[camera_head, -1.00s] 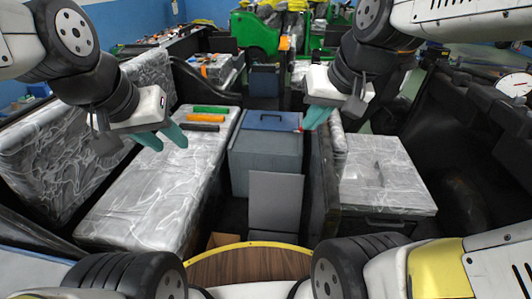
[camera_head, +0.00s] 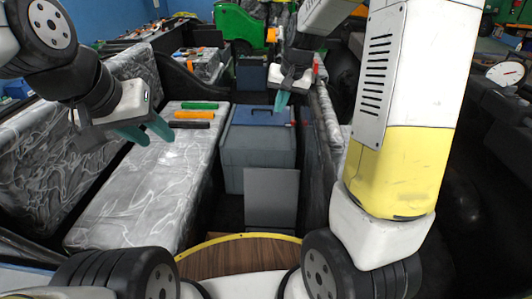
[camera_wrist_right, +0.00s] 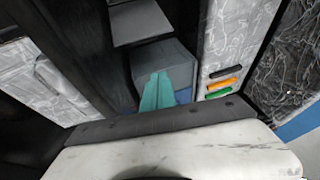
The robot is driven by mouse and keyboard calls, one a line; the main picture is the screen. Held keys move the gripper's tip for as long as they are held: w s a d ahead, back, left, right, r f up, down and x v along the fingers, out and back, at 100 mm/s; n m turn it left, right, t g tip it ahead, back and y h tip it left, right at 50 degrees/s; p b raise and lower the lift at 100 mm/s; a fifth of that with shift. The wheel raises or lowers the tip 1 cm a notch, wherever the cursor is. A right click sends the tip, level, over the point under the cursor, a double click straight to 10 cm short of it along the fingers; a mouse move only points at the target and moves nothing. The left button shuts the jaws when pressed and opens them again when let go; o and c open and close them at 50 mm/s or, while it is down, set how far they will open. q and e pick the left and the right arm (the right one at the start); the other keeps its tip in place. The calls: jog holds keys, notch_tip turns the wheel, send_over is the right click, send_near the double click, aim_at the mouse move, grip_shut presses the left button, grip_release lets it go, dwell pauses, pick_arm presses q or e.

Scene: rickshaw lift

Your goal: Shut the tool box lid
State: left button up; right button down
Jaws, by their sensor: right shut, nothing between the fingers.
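The grey tool box (camera_head: 258,158) stands in the middle of the head view, between the seat and a dark side wall. Its blue lid (camera_head: 252,115) lies across the top; I cannot tell whether it is fully down. My right gripper (camera_head: 281,103) is shut and empty, fingers pointing down over the lid's right part; contact is unclear. In the right wrist view, the teal fingers (camera_wrist_right: 157,92) cover part of the grey box (camera_wrist_right: 165,58), with blue lid (camera_wrist_right: 184,96) beside them. My left gripper (camera_head: 146,131) is open and empty above the patterned seat, left of the box.
Green (camera_head: 198,106), orange (camera_head: 195,115) and black (camera_head: 192,124) bars lie on the seat (camera_head: 140,205). A grey panel (camera_head: 271,200) stands in front of the box. A gauge (camera_head: 508,73) sits at right. Green machines (camera_head: 240,25) stand behind.

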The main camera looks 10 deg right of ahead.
jog(key=w+f+h, duration=0.1)
jog(key=w+f, duration=0.4)
jog(key=f, duration=0.7)
jog(key=w+d+f+g+h, duration=0.1)
jog(key=w+f, duration=0.5)
jog(key=f, duration=0.6)
jog(key=w+f, duration=0.5)
jog(key=f, duration=0.7)
jog(key=shift+h, duration=0.3)
jog(key=s, duration=0.2)
jog(key=s+a, duration=0.1)
jog(key=s, duration=0.1)
jog(key=shift+r, duration=0.3)
